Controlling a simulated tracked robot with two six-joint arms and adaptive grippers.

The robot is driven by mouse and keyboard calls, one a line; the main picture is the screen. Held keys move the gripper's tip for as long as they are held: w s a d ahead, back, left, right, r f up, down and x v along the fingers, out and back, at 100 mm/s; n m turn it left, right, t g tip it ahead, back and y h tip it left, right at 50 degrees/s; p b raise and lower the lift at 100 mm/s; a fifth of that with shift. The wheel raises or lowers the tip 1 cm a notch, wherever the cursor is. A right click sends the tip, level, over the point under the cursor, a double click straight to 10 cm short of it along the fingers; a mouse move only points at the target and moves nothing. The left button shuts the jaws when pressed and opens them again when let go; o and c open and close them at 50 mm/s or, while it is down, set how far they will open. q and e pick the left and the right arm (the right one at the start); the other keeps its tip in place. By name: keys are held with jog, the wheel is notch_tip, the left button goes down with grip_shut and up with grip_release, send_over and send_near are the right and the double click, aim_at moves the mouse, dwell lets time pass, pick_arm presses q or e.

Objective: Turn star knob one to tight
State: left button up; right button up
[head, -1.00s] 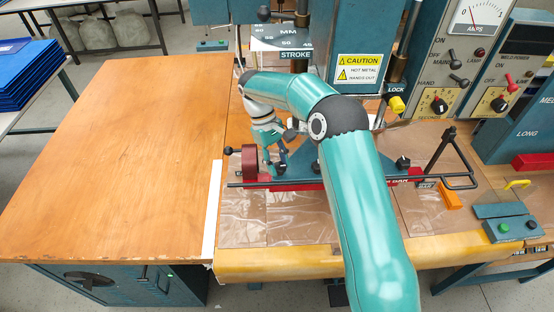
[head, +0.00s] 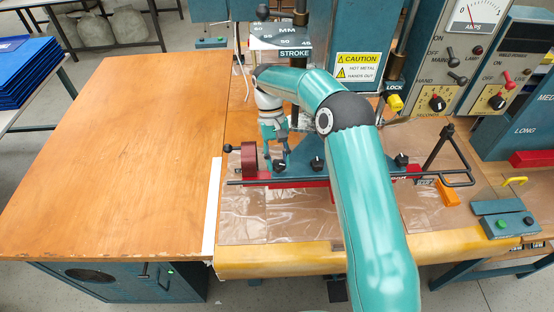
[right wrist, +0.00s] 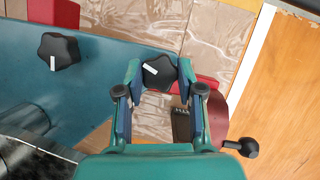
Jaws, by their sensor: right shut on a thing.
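The leftmost black star knob (head: 279,166) stands on the teal bar of the welding press. In the right wrist view this star knob (right wrist: 159,72) sits between the fingertips, its white mark slanted. My right gripper (right wrist: 157,76) is shut on it, with one finger on each side. In the head view the right gripper (head: 278,153) points down at the knob from above. A second star knob (head: 317,164) stands to its right, and it shows in the wrist view (right wrist: 59,51) with an upright white mark. Another black knob (head: 401,160) is farther right. My left gripper is not in view.
A dark red round part (head: 249,158) with a black ball handle (head: 228,148) is just left of the held knob. The press column with a caution label (head: 358,66) rises behind. The wooden table (head: 110,155) at left is clear.

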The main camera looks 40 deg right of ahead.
jog(key=shift+w+r, duration=0.1)
jog(key=o, duration=1.2)
jog(key=shift+c, duration=0.2)
